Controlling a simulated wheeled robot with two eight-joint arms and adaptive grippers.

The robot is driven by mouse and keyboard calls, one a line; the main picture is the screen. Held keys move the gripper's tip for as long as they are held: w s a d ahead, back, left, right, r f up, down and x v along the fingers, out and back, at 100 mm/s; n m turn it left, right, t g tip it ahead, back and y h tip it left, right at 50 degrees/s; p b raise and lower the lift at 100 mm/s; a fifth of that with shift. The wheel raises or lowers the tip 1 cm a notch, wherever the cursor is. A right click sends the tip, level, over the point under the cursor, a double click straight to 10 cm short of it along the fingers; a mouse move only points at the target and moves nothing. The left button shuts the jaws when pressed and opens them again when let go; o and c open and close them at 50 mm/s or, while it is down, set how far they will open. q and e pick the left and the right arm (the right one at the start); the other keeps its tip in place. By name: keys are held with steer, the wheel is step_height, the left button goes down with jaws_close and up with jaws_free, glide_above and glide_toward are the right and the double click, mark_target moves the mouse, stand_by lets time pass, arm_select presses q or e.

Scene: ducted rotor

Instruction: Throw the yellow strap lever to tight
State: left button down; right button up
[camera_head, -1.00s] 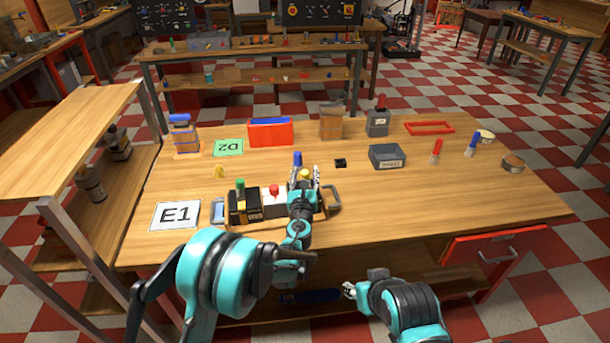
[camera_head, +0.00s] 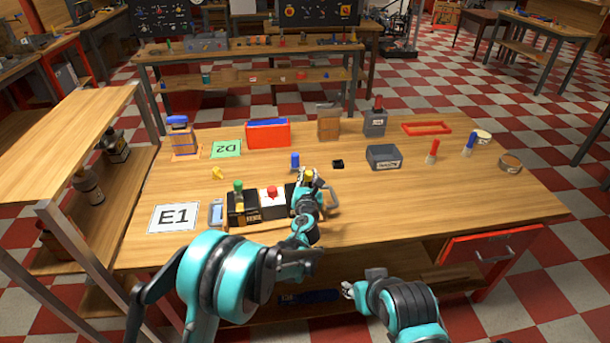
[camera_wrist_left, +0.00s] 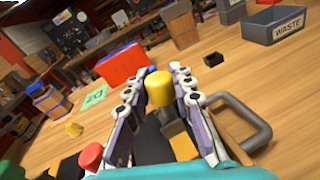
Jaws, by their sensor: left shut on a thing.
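The yellow strap lever (camera_head: 309,173) stands at the right end of a row of lever blocks on the table. In the left wrist view its yellow knob (camera_wrist_left: 159,88) sits between my left gripper's (camera_wrist_left: 160,85) two fingers, above a grey stem. My left gripper (camera_head: 308,183) is shut on the lever and hides much of its block. A green-knobbed lever (camera_head: 238,187) and a red-knobbed lever (camera_head: 272,191) stand to its left. My right gripper (camera_head: 348,289) is low by the table's front edge, away from the levers; its finger opening is unclear.
A grey handle (camera_wrist_left: 245,120) stands close right of my left fingers. A blue peg (camera_head: 295,161) stands just behind the row. A waste bin (camera_head: 384,157) and a small black block (camera_head: 338,164) lie beyond. The table's right front is clear.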

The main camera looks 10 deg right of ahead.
arm_select(q)
steer(key=shift+d+f+m+g+y, duration=0.25)
steer(key=shift+d+m, duration=0.25)
steer(key=shift+m, duration=0.4)
steer(key=shift+d+f+m+g+y, duration=0.2)
steer(key=shift+d+m, duration=0.25)
steer(key=shift+m, duration=0.45)
steer(key=c, duration=1.3)
jaws_free()
steer(key=shift+o, duration=0.2)
steer(key=v, duration=1.2)
steer(key=shift+r, duration=0.1)
